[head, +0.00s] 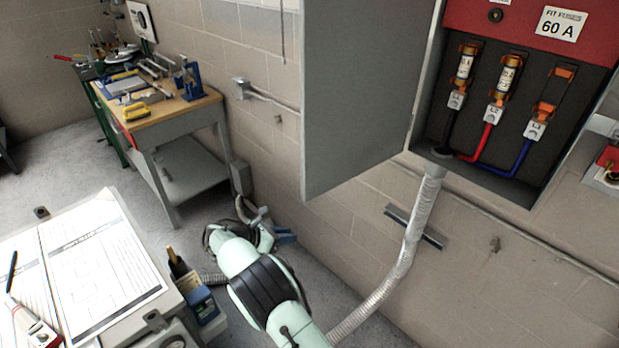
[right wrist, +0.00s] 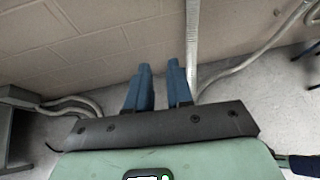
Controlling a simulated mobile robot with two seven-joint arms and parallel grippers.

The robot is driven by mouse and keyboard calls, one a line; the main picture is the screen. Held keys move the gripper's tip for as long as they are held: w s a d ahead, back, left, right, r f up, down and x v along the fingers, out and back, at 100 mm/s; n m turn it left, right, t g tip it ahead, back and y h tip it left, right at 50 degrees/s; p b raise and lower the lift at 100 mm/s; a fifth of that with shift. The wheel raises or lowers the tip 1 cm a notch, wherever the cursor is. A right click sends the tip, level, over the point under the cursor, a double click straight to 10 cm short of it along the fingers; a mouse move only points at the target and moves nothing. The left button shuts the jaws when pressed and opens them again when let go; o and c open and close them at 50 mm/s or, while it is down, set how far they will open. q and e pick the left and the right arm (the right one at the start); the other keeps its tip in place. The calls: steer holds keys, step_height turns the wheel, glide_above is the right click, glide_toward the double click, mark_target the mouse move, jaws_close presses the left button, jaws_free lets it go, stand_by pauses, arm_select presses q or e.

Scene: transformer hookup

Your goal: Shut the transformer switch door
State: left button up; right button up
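The transformer switch box (head: 432,140) is on the wall at the right of the head view. Its grey door (head: 360,90) stands wide open, swung out to the left, so the inside shows. My right gripper (head: 288,237) is low in front of the wall, below the door and well apart from it. In the right wrist view its two blue fingers (right wrist: 159,66) are a little apart with nothing between them. My left gripper is in neither view.
In the open box, black, red and blue cables (head: 497,170) run to three lugs. A flexible conduit (head: 410,235) hangs below the box. A workbench (head: 150,118) with tools stands at the back left. A cart with papers (head: 105,265) is at the lower left.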

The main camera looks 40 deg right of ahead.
mark_target(310, 138)
steer(key=s+a+r+m+g+h+p, duration=0.1)
steer(key=a+r+g+h, duration=0.15)
steer(key=r, duration=1.35)
steer(key=a+r+m+g+h, duration=0.1)
steer(key=a+r+m+h, duration=0.2)
steer(key=r, duration=1.4)
arm_select(q)
steer(key=shift+b, duration=0.7)
arm_select(e)
steer(key=shift+n+t, duration=0.25)
steer(key=shift+n, duration=0.25)
steer(key=x, duration=1.2)
steer(key=shift+s+a, duration=0.1)
steer(key=shift+s, duration=0.15)
jaws_close()
